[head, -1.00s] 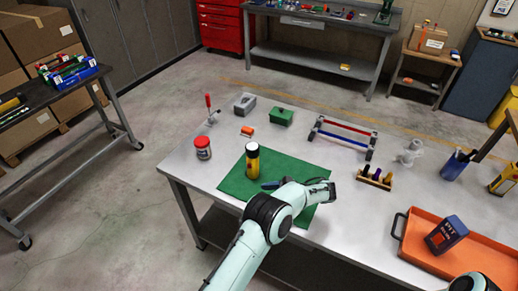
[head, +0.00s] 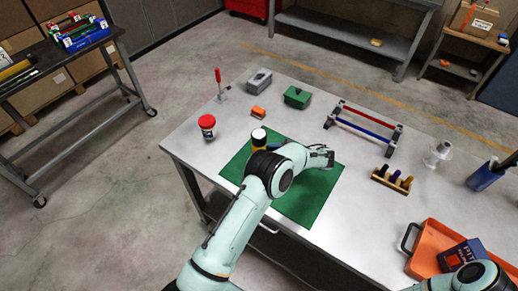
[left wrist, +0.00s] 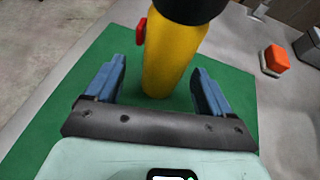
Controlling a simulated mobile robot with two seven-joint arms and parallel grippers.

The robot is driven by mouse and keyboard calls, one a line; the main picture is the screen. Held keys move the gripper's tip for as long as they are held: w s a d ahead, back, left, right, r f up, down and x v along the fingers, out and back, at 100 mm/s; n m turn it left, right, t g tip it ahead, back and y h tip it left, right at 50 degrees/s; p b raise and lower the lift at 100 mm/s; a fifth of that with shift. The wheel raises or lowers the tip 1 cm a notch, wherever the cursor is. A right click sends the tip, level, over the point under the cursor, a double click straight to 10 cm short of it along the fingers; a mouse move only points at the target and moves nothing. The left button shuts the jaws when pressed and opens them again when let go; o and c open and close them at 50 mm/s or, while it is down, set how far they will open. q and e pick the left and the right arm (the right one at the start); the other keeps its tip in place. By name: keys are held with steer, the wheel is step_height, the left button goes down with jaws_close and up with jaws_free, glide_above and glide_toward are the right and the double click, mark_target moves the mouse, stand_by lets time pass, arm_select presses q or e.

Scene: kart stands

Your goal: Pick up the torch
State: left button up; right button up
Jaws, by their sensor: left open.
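The torch (head: 258,139) is yellow with a black head and stands upright on the green mat (head: 309,205). In the head view my left arm hides most of its body. In the left wrist view the torch (left wrist: 170,58) rises in the gap between the blue fingers of my left gripper (left wrist: 158,70), with a red button on its left side. The gripper is open, and green mat shows between each finger and the torch. In the head view the arm largely hides this gripper. My right gripper is out of view.
A red-lidded jar (head: 207,126), an orange block (head: 258,112), grey box (head: 259,80) and green box (head: 297,97) stand behind the mat. A rack with red and blue bars (head: 363,126) is farther right. An orange tray (head: 428,247) sits at right.

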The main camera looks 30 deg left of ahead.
arm_select(q)
steer(key=shift+w+f+x, duration=0.1)
steer(key=shift+f+x, duration=0.05)
steer(key=shift+x, duration=1.2)
steer(key=shift+w+f+x, duration=0.1)
steer(key=shift+w+x, duration=0.05)
steer(key=shift+x, duration=1.25)
steer(key=shift+d, duration=0.15)
steer(key=c, duration=1.2)
steer(key=shift+r, duration=0.15)
